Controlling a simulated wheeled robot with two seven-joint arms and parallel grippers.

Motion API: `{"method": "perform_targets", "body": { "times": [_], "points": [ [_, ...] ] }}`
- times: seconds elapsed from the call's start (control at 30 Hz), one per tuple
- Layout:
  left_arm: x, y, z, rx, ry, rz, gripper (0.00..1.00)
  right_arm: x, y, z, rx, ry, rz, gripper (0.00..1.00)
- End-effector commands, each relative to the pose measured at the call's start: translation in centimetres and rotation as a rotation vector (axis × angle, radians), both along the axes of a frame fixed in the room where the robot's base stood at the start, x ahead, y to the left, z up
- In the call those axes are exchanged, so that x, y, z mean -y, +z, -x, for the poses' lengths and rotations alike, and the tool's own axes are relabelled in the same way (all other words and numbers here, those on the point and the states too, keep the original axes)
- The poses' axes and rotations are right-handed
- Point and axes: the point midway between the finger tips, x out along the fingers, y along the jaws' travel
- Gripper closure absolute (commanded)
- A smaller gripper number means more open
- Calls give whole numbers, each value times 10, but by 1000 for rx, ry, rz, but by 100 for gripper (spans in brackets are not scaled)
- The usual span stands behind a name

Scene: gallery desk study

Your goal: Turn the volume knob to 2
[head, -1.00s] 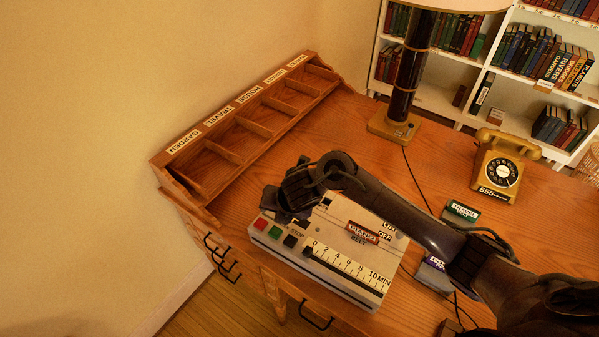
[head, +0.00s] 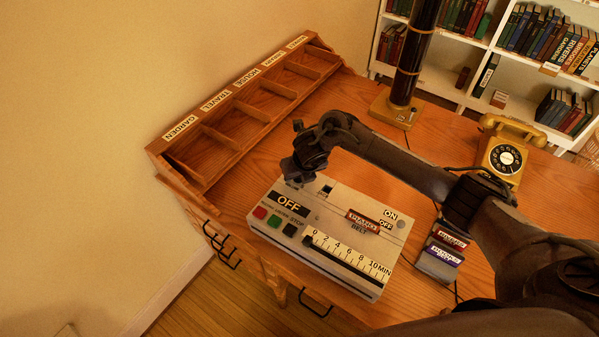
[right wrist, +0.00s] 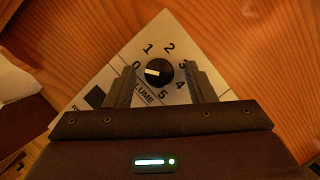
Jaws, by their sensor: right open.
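The volume knob (right wrist: 158,72) is a round black dial with a white mark, at the corner of a pale panel in the right wrist view. Numbers 0 to 5 ring it, and the mark points left, close to the 0. My right gripper (right wrist: 161,70) is open, with one finger on each side of the knob. Whether the fingers touch it I cannot tell. In the head view the right gripper (head: 296,178) is over the back left corner of the pale tape machine (head: 335,215) and hides the knob. My left gripper is not in view.
The machine has an OFF display (head: 289,205), coloured buttons (head: 275,221) and a minute slider scale (head: 345,258). Labelled cassettes (head: 443,252) lie to its right. A wooden sorter (head: 240,110), a lamp base (head: 396,110) and a telephone (head: 503,155) stand around the desk.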

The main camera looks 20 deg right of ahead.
Motion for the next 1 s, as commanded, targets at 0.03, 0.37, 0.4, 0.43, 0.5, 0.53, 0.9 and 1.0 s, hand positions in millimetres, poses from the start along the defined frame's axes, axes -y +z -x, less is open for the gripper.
{"method": "perform_targets", "body": {
  "times": [0.03,0.37,0.4,0.43,0.5,0.53,0.9,1.0],
  "points": [
    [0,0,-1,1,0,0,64,0,-1,0,0,0,0,51],
    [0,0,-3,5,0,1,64,0,-1,0,0,-1,0,68],
    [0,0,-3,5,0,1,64,0,-1,0,1,-1,0,73],
    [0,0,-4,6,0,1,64,0,-1,0,1,-1,0,77],
    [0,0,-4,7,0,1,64,0,-1,0,1,-1,0,86],
    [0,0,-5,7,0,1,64,0,-1,0,1,-1,0,90],
    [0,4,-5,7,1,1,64,-1,1,-1,1,-48,0,95],
    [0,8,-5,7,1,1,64,-2,1,-1,1,-96,-1,95]
  ]
}}
